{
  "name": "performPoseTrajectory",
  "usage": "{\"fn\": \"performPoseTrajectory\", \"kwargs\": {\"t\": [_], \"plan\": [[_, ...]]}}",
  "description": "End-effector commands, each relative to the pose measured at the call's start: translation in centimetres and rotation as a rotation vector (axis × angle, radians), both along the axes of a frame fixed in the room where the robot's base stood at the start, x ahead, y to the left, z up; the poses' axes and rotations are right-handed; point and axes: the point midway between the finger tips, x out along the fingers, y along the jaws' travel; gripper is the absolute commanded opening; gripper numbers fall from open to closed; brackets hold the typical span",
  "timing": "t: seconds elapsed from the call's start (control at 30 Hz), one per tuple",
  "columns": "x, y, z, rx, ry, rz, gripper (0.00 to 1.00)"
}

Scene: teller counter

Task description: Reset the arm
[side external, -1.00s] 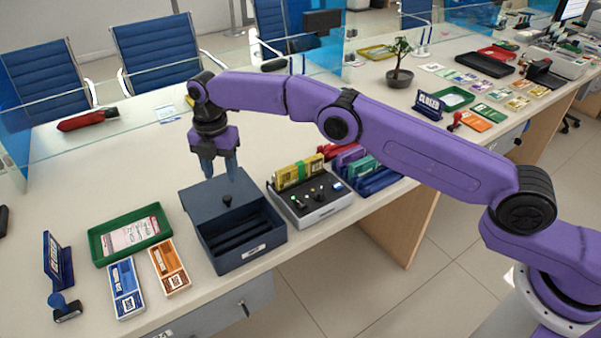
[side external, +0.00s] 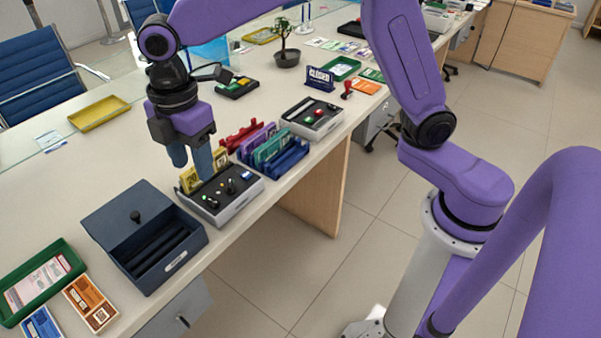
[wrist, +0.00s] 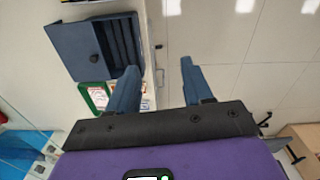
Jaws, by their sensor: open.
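My gripper (side external: 190,160) hangs from the purple arm with its two blue fingers pointing down, apart and empty. In the side view it appears in front of a yellow card block (side external: 190,180) and a button panel (side external: 222,205); I cannot tell its exact height above them. In the wrist view the gripper (wrist: 158,88) shows a clear gap between its fingers. A dark blue-grey box (side external: 178,262) with a black-knobbed lid stands open at the counter's front edge. The box (wrist: 128,45) is also at the upper left of the wrist view.
A green tray (side external: 75,262), an orange card holder (side external: 88,300) and a blue one (side external: 40,325) lie left of the box. Blue, green and purple holders (side external: 285,160) and a second button panel (side external: 315,118) stand to the right. A yellow tray (side external: 98,114) lies behind; open floor is in front.

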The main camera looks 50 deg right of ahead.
Motion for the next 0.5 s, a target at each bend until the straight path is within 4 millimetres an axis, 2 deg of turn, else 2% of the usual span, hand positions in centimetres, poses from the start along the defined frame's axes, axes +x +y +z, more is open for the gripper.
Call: {"fn": "performPoseTrajectory", "kwargs": {"t": [0.03, 0.23, 0.5], "plan": [[-1.9, -1.4, 0.5, 0.004, -0.001, -0.039, 0.5], [-9.0, -7.0, 0.9, 0.009, 0.001, -0.21, 0.5], [-18.3, -15.6, -0.4, 0.017, 0.007, -0.438, 0.5]]}}
